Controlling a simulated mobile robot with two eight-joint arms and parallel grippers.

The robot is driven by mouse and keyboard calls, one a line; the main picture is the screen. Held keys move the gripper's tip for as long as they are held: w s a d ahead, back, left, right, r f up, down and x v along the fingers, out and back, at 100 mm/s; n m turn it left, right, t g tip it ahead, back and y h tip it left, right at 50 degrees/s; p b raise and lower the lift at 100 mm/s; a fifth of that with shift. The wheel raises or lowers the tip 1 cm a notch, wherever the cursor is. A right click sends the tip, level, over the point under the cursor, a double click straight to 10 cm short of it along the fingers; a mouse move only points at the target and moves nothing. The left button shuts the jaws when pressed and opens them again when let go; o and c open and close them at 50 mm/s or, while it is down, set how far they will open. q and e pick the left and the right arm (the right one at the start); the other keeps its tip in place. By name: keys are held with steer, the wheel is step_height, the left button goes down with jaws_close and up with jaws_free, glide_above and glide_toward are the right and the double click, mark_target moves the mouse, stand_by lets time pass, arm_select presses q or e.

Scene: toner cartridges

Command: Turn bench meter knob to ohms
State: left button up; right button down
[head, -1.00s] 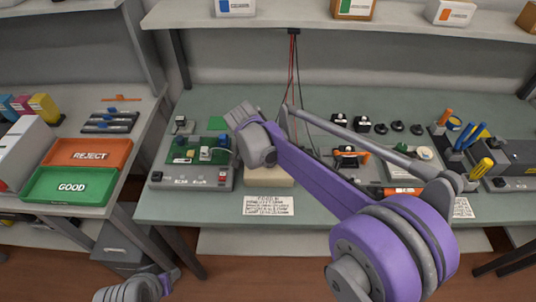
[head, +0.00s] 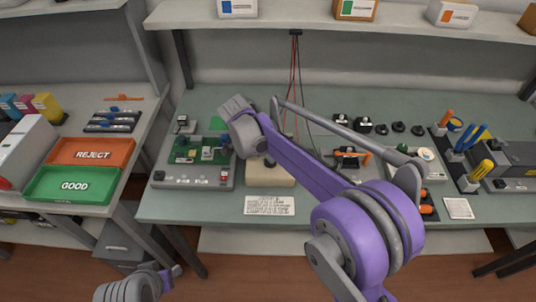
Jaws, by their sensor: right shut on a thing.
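The pale beige box (head: 268,178) standing at the middle of the bench appears to be the bench meter.
A grey test fixture with a green board (head: 222,178) stands just left of the box. A printed card (head: 269,205) lies in front. Black knobs, tools and a screwdriver block (head: 440,130) fill the right side. REJECT (head: 120,152) and GOOD (head: 45,187) trays sit on the left table.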

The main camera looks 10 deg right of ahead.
steer(key=c, duration=0.9)
jaws_free()
steer(key=v, duration=1.1)
steer(key=shift+f, duration=0.1)
steer(key=s+d+f+n+t+y, duration=0.1)
steer(key=s+d+f+n, duration=0.1)
steer(key=s+n, duration=0.3)
steer(key=s+d+f+n+t+y, duration=0.2)
steer(key=s+f+n, duration=0.3)
steer(key=s, duration=0.7)
steer(key=s+d+f+n+t+y, duration=0.1)
steer(key=s+d+f+n, duration=0.2)
steer(key=s, duration=0.6)
steer(key=shift+s+d+f+n, duration=0.1)
steer(key=shift+d+f+n, duration=0.05)
steer(key=shift+n, duration=0.45)
steer(key=shift+s+d+f+n, duration=0.1)
steer(key=shift+f+n, duration=0.1)
steer(key=shift+n, duration=0.4)
